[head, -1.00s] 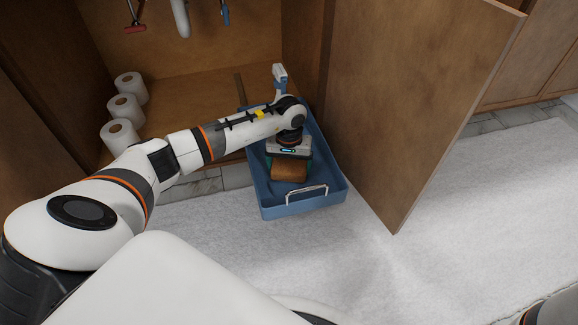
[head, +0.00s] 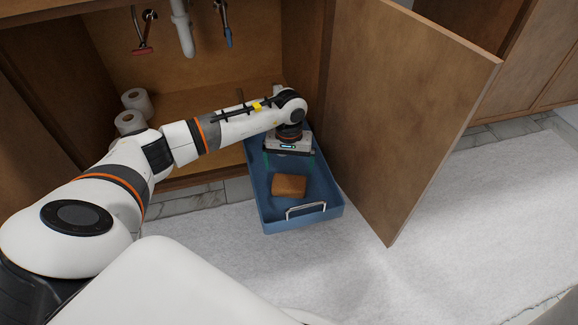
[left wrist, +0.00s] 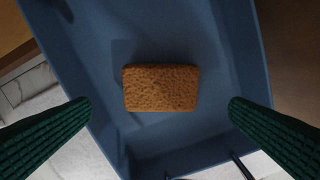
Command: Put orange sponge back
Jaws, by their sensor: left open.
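The orange-brown sponge (head: 289,186) lies flat on the floor of the blue tray (head: 262,205). In the left wrist view the sponge (left wrist: 161,88) sits between and beyond the two green fingers, touching neither. My left gripper (head: 289,162) is open and empty, above the tray and just behind the sponge in the head view. Its wide-spread fingers show at both sides of the left wrist view. The rear part of the tray is hidden by my left arm and gripper. My right gripper is not in view.
The tray juts out of the open cabinet onto a pale rug (head: 400,285). The open cabinet door (head: 400,110) stands close on the tray's right. White paper rolls (head: 130,122) stand inside at left. Pipes (head: 182,28) hang above. The rug in front is clear.

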